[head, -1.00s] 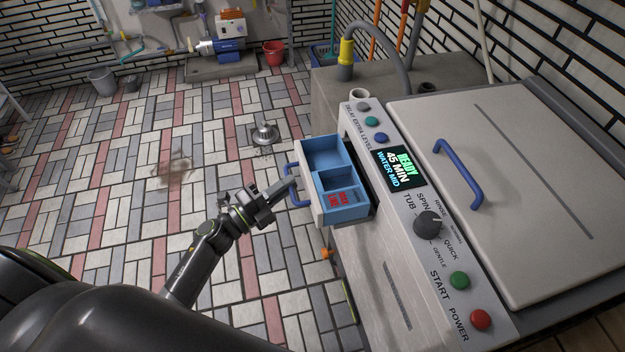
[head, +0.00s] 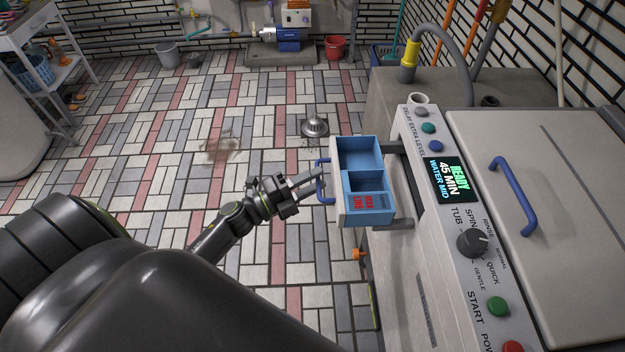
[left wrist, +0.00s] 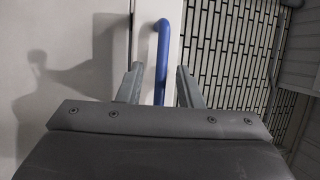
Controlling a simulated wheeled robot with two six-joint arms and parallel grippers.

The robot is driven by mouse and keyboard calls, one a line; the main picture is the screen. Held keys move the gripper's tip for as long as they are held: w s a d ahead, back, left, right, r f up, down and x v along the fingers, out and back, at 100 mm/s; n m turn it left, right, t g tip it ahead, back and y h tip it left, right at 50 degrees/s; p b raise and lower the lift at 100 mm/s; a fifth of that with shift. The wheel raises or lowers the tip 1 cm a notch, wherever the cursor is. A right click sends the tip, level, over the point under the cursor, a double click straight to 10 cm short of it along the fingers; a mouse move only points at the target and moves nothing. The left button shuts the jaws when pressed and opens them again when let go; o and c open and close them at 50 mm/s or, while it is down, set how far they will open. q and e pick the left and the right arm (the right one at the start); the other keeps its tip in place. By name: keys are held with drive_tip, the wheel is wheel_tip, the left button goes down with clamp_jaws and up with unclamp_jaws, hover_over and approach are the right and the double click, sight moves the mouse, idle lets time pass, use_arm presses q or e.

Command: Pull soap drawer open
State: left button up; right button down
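In the left wrist view the handle (left wrist: 161,50) shows between the fingers, with a gap visible on either side. Whether a finger touches it I cannot tell. My right gripper is not in view.
The washing machine's control panel (head: 431,240) has a screen, a knob and buttons. Its lid (head: 560,190) is closed, with a blue handle. A metal floor drain piece (head: 314,126) lies beyond the drawer. The tiled floor left of the drawer is mostly clear.

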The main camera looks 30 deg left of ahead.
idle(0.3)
